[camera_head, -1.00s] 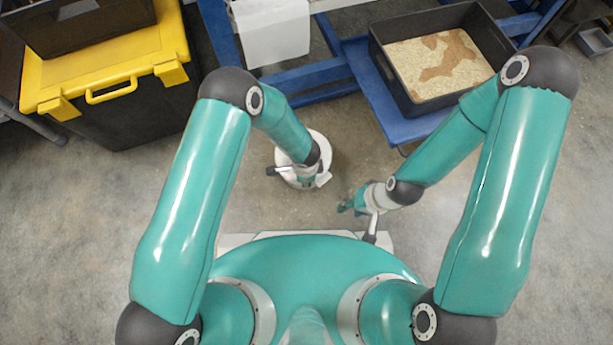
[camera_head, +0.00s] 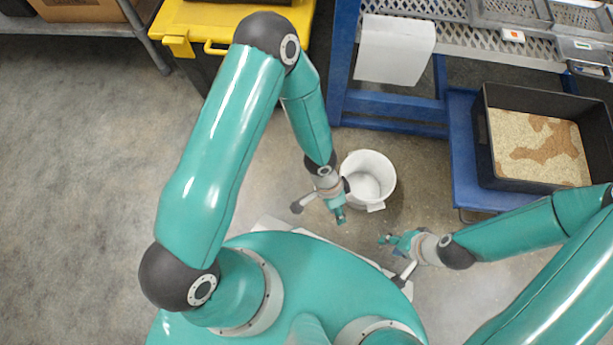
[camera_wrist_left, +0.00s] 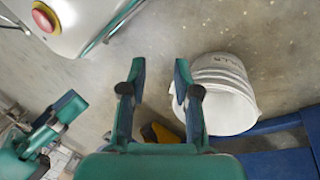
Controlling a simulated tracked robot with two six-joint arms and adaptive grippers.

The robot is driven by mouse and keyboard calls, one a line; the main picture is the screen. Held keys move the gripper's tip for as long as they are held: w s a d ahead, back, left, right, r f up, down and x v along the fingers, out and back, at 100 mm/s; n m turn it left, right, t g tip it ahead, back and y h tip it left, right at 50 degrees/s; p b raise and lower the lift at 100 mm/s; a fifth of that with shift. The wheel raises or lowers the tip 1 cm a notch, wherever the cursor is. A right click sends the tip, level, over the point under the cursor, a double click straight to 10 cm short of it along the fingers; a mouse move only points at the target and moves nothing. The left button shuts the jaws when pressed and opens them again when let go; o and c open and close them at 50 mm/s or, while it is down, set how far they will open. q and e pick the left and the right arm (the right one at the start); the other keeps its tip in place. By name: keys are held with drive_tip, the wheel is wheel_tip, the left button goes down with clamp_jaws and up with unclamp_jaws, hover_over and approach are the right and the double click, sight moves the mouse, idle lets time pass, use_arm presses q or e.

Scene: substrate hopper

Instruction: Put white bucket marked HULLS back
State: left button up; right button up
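The white bucket (camera_head: 367,180) stands upright on the concrete floor in front of the blue frame, and its inside looks empty. In the left wrist view the bucket (camera_wrist_left: 222,92) is at the right, with dark lettering only partly readable on its wall. My left gripper (camera_head: 339,213) is just left of the bucket in the head view. The left wrist view shows its two fingers (camera_wrist_left: 155,82) apart with nothing between them and the bucket beside the right-hand finger. My right gripper (camera_head: 385,239) hangs below and right of the bucket, too small to read its fingers.
A blue metal frame (camera_head: 395,104) carries a white sheet (camera_head: 395,50). A black tray (camera_head: 484,130) of pale and brown material sits on a blue platform (camera_head: 463,160). A black box with a yellow lid (camera_head: 190,28) stands at upper left. The floor at left is clear.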

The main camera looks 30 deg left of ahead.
use_arm(q)
drive_tip(key=s+a+r+n+t, duration=0.2)
drive_tip(key=a+n, duration=0.6)
drive_tip(key=n, duration=0.2)
drive_tip(key=shift+s+r, duration=0.35)
wheel_tip(320, 180, up, 36)
drive_tip(key=p, duration=3.6)
drive_tip(key=shift+r, duration=0.15)
drive_tip(key=shift+d, duration=0.1)
